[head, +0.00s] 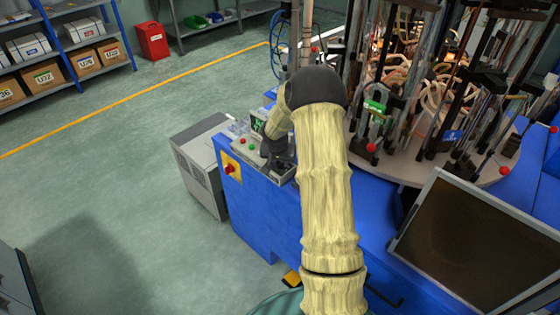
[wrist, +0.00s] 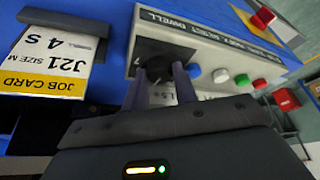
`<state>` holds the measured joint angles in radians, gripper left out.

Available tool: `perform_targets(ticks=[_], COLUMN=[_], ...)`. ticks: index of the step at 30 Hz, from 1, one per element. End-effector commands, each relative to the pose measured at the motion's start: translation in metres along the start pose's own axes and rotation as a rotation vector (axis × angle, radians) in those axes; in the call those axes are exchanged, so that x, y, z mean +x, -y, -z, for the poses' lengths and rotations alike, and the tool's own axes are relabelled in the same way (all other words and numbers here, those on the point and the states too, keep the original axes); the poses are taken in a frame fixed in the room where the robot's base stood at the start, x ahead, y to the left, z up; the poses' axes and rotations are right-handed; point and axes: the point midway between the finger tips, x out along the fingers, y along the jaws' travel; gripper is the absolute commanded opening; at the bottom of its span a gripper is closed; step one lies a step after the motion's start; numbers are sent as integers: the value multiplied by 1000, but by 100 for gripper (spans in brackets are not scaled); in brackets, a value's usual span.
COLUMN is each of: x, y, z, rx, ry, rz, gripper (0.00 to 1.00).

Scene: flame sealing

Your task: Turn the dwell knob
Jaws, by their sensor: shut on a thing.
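The dwell knob (wrist: 163,53) is a black round knob on a grey control panel (wrist: 212,55), beside the printed word DWELL in the wrist view. My gripper (wrist: 164,76) has its two fingers on either side of the knob, shut on it. The fingers hide part of the knob, and its pointer setting cannot be read. In the head view, my gripper (head: 277,158) is at the small control box (head: 246,158) on the blue machine, and my arm hides the knob there.
White, green and red buttons (wrist: 241,80) sit in a row beside the knob. A job card (wrist: 45,62) lies close on the left in the wrist view. A red rotary switch (head: 229,169) is on the machine's front. A dark monitor (head: 475,245) stands at the right.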

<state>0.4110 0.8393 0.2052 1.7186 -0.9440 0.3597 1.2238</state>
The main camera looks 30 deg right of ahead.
Motion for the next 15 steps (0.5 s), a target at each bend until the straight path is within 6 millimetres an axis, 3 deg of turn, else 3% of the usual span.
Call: perform_targets(ticks=[15], x=[-6], y=[-4], z=[4], rx=[-369], ry=[1], rz=[157], gripper=[6])
